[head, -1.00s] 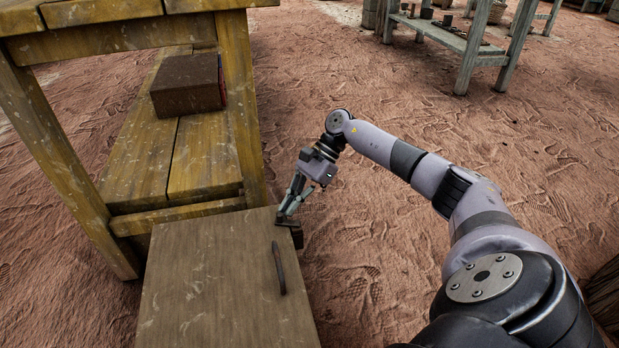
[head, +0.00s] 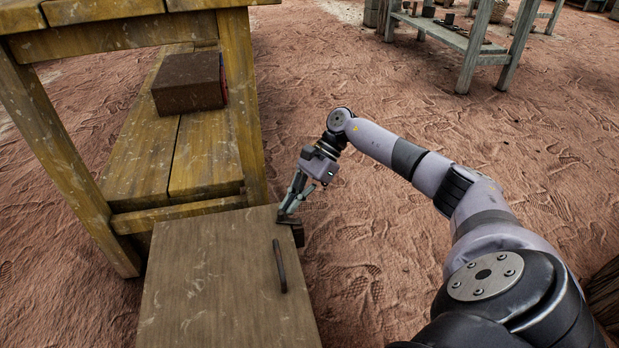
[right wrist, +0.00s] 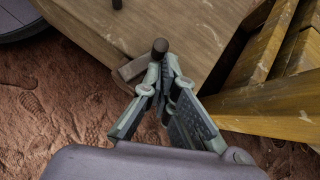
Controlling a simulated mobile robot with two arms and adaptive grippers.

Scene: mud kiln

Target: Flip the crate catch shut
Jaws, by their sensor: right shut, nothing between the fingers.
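The crate (head: 215,285) is a wooden box, seen from above at the bottom left of the head view. A dark bar-like handle (head: 279,266) lies on its top. A dark brown catch piece (head: 297,232) sits at its far right edge. In the right wrist view a dark round knob (right wrist: 160,47) and a brown block (right wrist: 133,67) show at this edge. My right gripper (head: 283,214) is shut and empty, its fingertips at the catch. In the right wrist view the fingertips (right wrist: 161,68) overlap the knob; I cannot tell whether they touch. My left gripper is not in view.
A yellowed wooden bench (head: 205,155) with a low shelf stands directly behind the crate. A brown box (head: 188,84) rests on the shelf. A grey table (head: 455,42) stands far off at the top right. The reddish ground right of the crate is open.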

